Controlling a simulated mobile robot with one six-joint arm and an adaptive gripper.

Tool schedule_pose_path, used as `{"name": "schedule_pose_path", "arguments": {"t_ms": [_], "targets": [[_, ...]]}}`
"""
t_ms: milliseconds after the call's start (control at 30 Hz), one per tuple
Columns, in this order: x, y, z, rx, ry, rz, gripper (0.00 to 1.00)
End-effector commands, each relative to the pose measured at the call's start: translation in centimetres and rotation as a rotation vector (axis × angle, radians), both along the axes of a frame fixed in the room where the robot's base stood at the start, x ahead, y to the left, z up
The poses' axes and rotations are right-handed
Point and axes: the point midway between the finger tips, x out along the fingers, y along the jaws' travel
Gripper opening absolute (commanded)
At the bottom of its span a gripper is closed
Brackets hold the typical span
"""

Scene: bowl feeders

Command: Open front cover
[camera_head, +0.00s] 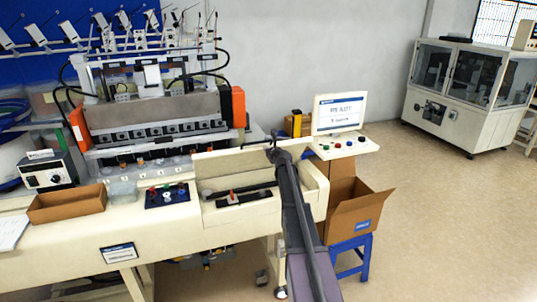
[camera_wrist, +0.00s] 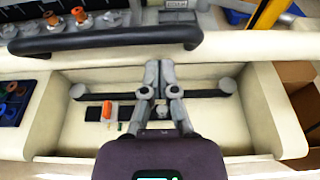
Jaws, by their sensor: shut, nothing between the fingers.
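A cream cover panel (camera_head: 240,160) stands raised along the back of a shallow recess (camera_head: 212,215) at the front of the machine. In the wrist view the panel's edge (camera_wrist: 110,58) crosses above the recess, with a dark bar handle (camera_wrist: 105,40) beyond it. My gripper (camera_wrist: 159,68) is shut and empty, its fingertips just in front of the panel. Whether they touch it cannot be told. In the head view the gripper (camera_head: 274,150) is at the panel's right part, partly hidden by my arm.
An orange switch (camera_wrist: 107,112) sits on a black plate in the recess. A button panel (camera_head: 166,195) and an open carton (camera_head: 88,204) are to the left. A monitor (camera_head: 339,114) and cardboard boxes (camera_head: 350,215) stand right.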

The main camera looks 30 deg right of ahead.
Motion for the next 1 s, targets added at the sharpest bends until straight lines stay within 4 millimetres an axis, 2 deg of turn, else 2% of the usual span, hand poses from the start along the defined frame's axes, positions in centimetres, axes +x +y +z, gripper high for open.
{"name": "schedule_pose_path", "arguments": {"t_ms": [33,200,600,800,1000], "targets": [[1.0,-0.2,1.2,0.000,-0.001,-0.001,0.00],[3.3,-0.6,3.0,-0.001,-0.001,-0.001,0.00],[9.1,-1.6,6.0,-0.001,0.000,-0.002,0.00],[10.9,-1.9,6.6,-0.001,-0.001,-0.003,0.00],[11.4,-1.9,6.7,-0.001,-0.001,-0.004,0.00]]}}
